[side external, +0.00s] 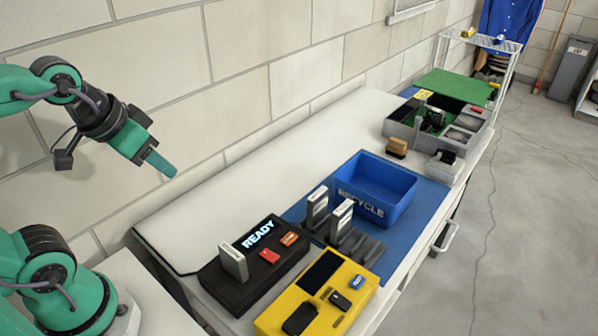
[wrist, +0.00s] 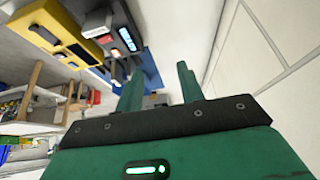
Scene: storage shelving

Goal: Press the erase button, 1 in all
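A black device (side external: 248,294) with a lit READY display (side external: 258,234) sits on the bench. On its top are a red button (side external: 269,256) and an orange button (side external: 290,239); their lettering is too small to read. A grey drive (side external: 233,263) stands upright in its left end. My gripper (side external: 163,165) is up in the air, left of and above the device, touching nothing. In the wrist view my gripper (wrist: 158,78) has its two green fingers apart with nothing between them. The black device (wrist: 115,25) shows beyond them, near the top.
A yellow device (side external: 287,300) sits in front of the black one. A rack holding grey drives (side external: 317,208) and a blue RECYCLE bin (side external: 362,208) stand to the right. A grey tray (side external: 402,132) is farther back. The white bench behind the black device is clear.

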